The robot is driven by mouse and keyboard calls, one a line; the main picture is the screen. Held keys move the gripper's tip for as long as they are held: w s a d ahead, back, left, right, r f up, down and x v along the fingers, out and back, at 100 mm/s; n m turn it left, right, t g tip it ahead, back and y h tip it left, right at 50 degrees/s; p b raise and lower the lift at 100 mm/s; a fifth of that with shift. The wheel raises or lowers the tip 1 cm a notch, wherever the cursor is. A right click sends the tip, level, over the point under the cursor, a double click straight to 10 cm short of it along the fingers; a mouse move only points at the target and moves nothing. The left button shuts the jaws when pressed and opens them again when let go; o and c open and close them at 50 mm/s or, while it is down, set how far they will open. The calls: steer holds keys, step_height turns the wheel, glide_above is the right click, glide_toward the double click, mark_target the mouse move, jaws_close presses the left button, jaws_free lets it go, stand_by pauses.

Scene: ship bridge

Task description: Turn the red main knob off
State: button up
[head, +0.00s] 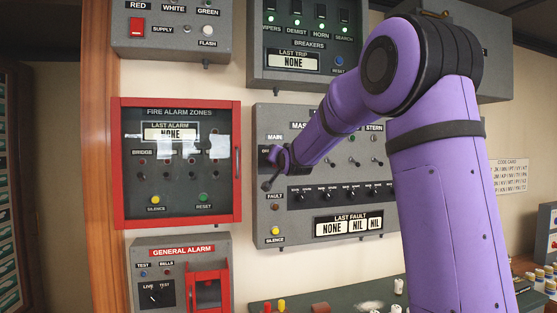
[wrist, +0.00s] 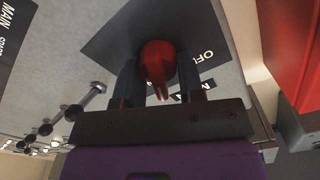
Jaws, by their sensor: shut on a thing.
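The red main knob (wrist: 157,62) sits on a dark plate on the grey panel, between the two dark fingers of my gripper (wrist: 162,82) in the wrist view. The fingers are shut on it. Part of an "OFF" label shows beside the knob. In the head view my gripper (head: 272,167) is at the left edge of the grey panel (head: 290,225), below the "MAIN" label. There the gripper hides the knob.
A red-framed fire alarm box (head: 232,180) stands close to the left of the gripper. Several toggle switches (wrist: 88,100) and small black knobs (head: 326,195) are on the same panel. A breaker box (head: 305,83) is above.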

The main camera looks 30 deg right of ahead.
steer(key=n, duration=0.3)
steer(key=shift+a+n, duration=0.15)
steer(key=shift+n, duration=0.25)
steer(key=n, duration=0.3)
steer(key=shift+w+a+n, duration=0.1)
steer(key=shift+n, duration=0.2)
steer(key=n, duration=0.6)
steer(key=shift+a+f+n, duration=0.1)
steer(key=shift+a+n, duration=0.1)
steer(key=shift+n, duration=0.1)
steer(key=o, duration=0.8)
steer(key=shift+o, duration=0.2)
steer(key=v, duration=1)
steer(key=shift+s, duration=0.35)
